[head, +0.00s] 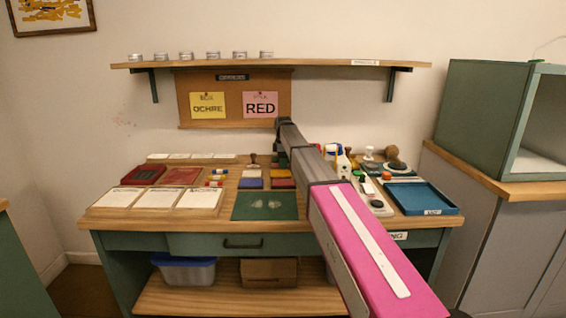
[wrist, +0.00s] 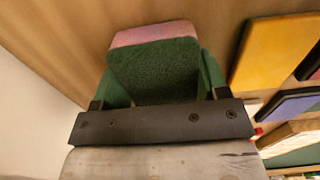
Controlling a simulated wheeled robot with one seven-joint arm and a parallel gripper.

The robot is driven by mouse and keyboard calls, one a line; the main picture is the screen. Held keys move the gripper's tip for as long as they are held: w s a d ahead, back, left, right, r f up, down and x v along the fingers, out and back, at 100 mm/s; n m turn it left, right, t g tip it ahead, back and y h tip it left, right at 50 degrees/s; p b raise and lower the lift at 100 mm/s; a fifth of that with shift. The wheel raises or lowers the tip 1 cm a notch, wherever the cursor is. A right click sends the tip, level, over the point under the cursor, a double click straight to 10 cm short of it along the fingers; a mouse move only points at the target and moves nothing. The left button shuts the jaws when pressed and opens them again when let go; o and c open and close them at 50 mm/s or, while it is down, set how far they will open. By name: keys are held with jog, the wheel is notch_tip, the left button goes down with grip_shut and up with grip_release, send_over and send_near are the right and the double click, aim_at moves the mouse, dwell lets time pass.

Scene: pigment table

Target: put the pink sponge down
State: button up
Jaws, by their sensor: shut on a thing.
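In the wrist view the pink sponge (wrist: 155,36) shows a pink edge and a dark green scouring face (wrist: 155,70). It sits between the two green fingers of my gripper (wrist: 160,78), which is shut on it. Brown wood lies behind it; I cannot tell whether the sponge touches that wood. In the head view my arm reaches over the table (head: 150,226) toward its back middle, below the pinned cards. The arm hides the sponge there, and the gripper cannot be made out clearly.
Yellow (wrist: 275,50) and purple (wrist: 288,104) blocks lie right of the sponge in the wrist view. In the head view, a green mat (head: 265,206) lies at the front, white-card trays (head: 155,200) at left, and a blue tray (head: 420,197) and bottles (head: 343,165) at right. A shelf (head: 330,65) hangs above.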

jog(key=shift+f, duration=0.15)
jog(key=o, duration=1)
jog(key=shift+c, duration=0.2)
notch_tip(320, 180, up, 12)
